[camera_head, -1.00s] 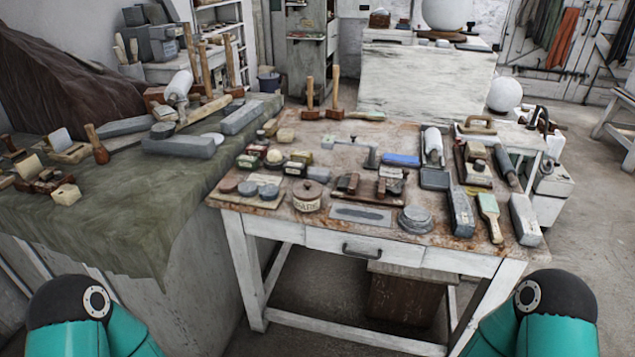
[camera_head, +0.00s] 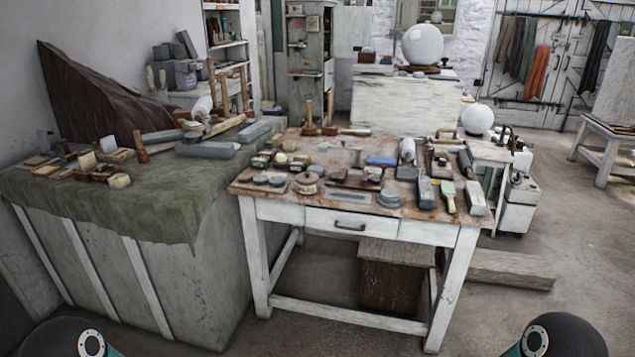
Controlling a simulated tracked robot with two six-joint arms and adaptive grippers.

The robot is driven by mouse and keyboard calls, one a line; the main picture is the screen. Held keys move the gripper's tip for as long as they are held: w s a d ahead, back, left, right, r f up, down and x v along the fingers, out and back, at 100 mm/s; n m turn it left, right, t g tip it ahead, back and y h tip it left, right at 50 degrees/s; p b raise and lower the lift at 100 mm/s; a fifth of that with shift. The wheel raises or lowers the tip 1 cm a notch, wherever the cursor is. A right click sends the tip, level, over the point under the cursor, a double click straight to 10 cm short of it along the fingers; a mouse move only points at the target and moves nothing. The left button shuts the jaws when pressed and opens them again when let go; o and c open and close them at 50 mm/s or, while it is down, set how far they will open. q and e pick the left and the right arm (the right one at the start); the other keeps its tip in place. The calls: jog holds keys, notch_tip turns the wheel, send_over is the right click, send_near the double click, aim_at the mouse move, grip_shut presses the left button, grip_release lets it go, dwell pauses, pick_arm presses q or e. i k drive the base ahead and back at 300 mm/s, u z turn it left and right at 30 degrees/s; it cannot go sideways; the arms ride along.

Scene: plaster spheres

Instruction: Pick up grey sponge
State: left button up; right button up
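I cannot tell for certain which item is the grey sponge. Several grey pieces lie on the white-legged work table (camera_head: 350,224): a long grey block (camera_head: 426,192) and a paler grey block (camera_head: 475,197) near the right front, and a round grey piece (camera_head: 390,197) at the front edge. Small grey discs (camera_head: 277,181) lie on a board at the table's left. More grey blocks (camera_head: 207,150) lie on the green-covered bench. Neither gripper is in view; only parts of my arms show at the bottom corners.
The green-draped bench (camera_head: 200,195) adjoins the table on the left. A brown wooden box (camera_head: 390,285) stands under the table, with a plank (camera_head: 510,270) to its right. White spheres (camera_head: 422,45) stand behind. Floor at the right front is open.

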aim_at(319, 169)
jog(key=u, duration=0.45)
jog(key=i, duration=1.95)
jog(key=z, duration=0.4)
